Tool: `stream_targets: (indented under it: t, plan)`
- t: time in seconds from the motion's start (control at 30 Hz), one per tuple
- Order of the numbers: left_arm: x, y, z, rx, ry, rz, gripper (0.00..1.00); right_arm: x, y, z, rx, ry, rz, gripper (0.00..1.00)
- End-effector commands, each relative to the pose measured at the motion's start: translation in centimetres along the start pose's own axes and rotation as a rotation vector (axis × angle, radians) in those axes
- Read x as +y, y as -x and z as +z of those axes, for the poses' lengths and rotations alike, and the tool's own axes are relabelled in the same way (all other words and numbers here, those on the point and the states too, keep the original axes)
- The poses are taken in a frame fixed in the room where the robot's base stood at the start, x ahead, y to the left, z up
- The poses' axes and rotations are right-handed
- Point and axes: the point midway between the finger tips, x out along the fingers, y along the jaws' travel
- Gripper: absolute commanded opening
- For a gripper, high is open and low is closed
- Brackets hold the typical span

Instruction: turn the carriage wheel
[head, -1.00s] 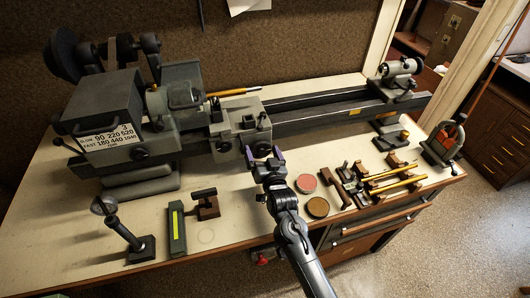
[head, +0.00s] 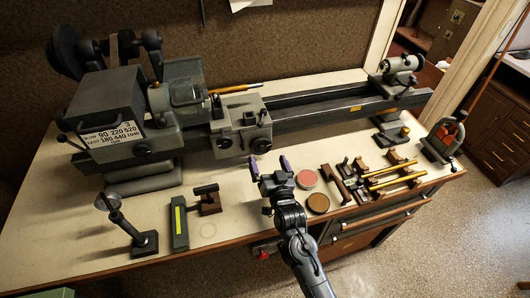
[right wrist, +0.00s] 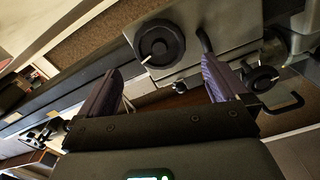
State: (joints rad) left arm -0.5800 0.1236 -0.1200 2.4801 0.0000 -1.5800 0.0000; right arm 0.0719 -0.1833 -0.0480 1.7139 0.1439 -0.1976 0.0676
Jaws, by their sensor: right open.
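The lathe carriage (head: 240,125) is a grey block on the lathe bed, with two dark round wheels on its front. The larger carriage wheel (right wrist: 160,43) has a pale handle and faces my right wrist camera; in the head view I take it to be the right-hand wheel (head: 261,146). A smaller dark knob (right wrist: 262,78) sits beside it. My right gripper (head: 269,164) is open and empty, just in front of and below the carriage. Its purple-lined fingers (right wrist: 160,68) stand apart on either side below the larger wheel, and no contact shows. My left gripper is not in view.
The lathe bed (head: 320,107) runs right to the tailstock (head: 402,70). Red (head: 306,178) and brown (head: 318,203) round tins lie close right of my gripper. A rack with brass rods (head: 390,175) is farther right.

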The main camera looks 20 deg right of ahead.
Motion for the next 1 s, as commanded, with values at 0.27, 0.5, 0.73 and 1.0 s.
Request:
stream_targets:
  t: [0.27,0.5,0.73,1.0]
  plan:
    - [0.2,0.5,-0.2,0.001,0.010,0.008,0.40,0.0,3.7,0.0,-0.001,0.001,0.000,1.00]
    - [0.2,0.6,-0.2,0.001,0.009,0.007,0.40,-0.1,4.7,0.0,-0.001,0.001,-0.001,1.00]
    - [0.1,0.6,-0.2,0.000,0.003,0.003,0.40,0.0,4.7,0.0,-0.001,0.001,-0.001,0.98]
    - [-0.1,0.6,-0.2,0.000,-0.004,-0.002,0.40,1.1,4.8,-1.6,0.033,-0.137,0.042,0.90]
